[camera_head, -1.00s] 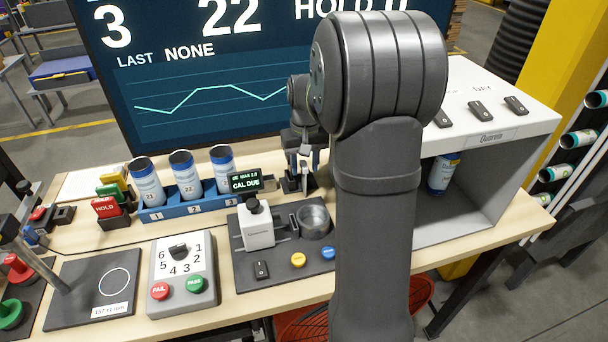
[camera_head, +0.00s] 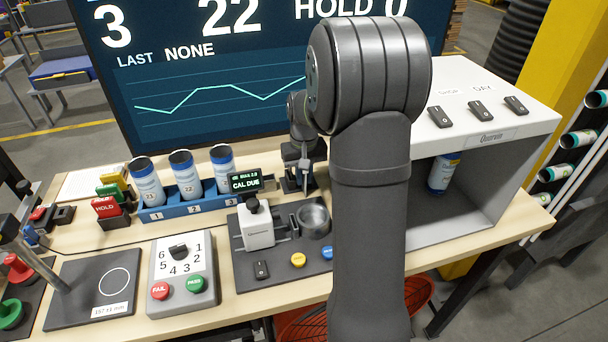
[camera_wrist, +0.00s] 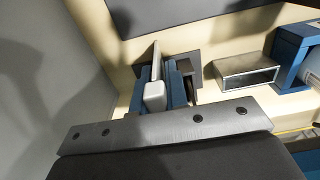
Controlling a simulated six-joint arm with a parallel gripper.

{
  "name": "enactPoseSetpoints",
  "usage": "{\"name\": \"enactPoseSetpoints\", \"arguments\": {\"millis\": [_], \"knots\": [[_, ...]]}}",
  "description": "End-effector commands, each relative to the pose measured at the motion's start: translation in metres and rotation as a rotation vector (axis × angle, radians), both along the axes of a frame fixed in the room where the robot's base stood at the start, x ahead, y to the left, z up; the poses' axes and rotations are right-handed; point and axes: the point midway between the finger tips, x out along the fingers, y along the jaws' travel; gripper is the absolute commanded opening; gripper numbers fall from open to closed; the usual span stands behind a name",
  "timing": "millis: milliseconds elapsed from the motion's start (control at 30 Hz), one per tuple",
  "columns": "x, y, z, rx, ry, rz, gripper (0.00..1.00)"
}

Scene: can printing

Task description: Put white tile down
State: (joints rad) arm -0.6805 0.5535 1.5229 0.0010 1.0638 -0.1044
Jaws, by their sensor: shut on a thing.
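The white tile (camera_wrist: 155,92) stands edge-on between the blue fingers of my gripper (camera_wrist: 160,86) in the wrist view. My gripper is shut on it. A dark square holder (camera_wrist: 187,60) lies just below and behind the tile; whether the tile touches it or sits in it, I cannot tell. In the head view my gripper (camera_head: 303,172) is low over the bench, right of the blue can rack, at the small dark holder (camera_head: 289,186). The tile is hardly visible there, and my arm hides part of this area.
The blue rack (camera_head: 188,206) with printed cans is to the left. A grey booth (camera_head: 490,185) holding one can (camera_head: 443,174) stands to the right.

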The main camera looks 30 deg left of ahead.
Motion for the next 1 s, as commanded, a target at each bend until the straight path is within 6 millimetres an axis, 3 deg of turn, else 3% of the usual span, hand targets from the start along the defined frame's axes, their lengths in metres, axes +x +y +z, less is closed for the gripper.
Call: {"name": "enactPoseSetpoints", "arguments": {"millis": [167,500,667,767,1000], "knots": [[0.001,0.000,0.013,0.002,-0.002,0.000,0.00],[0.000,0.000,0.078,0.001,-0.002,-0.001,0.00],[-0.005,-0.001,0.100,0.001,-0.002,0.000,0.00],[-0.020,-0.005,0.112,0.000,-0.001,0.001,0.00],[-0.079,-0.023,0.139,0.001,-0.003,0.004,0.00]]}}
